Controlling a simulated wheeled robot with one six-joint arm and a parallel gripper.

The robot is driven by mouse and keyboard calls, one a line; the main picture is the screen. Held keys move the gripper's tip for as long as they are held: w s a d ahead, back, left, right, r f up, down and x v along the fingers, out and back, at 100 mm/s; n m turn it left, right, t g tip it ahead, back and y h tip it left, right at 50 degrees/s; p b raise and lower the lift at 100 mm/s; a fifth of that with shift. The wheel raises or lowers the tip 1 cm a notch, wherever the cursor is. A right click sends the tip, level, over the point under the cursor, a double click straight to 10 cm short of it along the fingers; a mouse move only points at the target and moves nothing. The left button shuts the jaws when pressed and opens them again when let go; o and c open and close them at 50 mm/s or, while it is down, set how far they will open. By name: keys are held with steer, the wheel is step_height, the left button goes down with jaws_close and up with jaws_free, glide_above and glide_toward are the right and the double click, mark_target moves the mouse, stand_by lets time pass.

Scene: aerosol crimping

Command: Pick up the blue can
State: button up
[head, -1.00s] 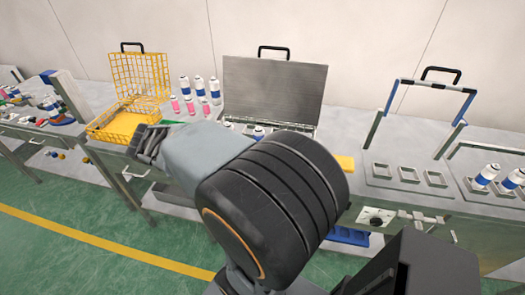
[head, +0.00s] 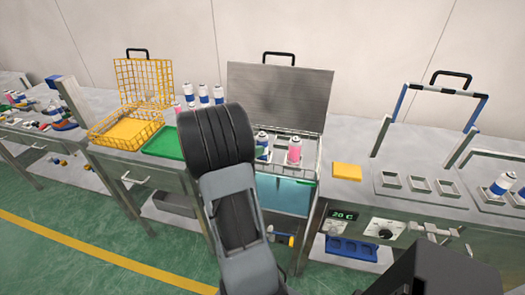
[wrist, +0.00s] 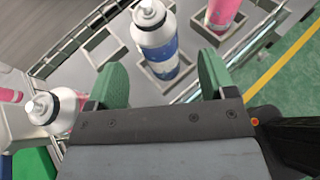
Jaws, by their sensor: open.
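A blue can (head: 262,149) with a silver top stands in the wire rack of the open bath. In the wrist view the blue can (wrist: 160,50) is ahead of my gripper (wrist: 160,64), in line with the gap between its green fingers. The fingers are open and apart, with nothing held between them. I cannot tell how far the fingertips are from the can. In the head view my gripper is hidden behind my arm.
A pink can (head: 294,151) stands right of the blue can in the rack. Another silver-topped can (wrist: 52,108) is close by my left finger. The raised lid (head: 277,95) stands behind. A green tray (head: 163,143) and yellow basket (head: 118,125) are left; a yellow block (head: 347,171) is right.

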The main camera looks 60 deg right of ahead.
mark_target(262, 144)
steer(key=shift+p+x, duration=0.45)
steer(key=shift+x, duration=2.45)
steer(key=shift+w, duration=0.1)
steer(key=shift+c, duration=0.3)
steer(key=c, duration=1)
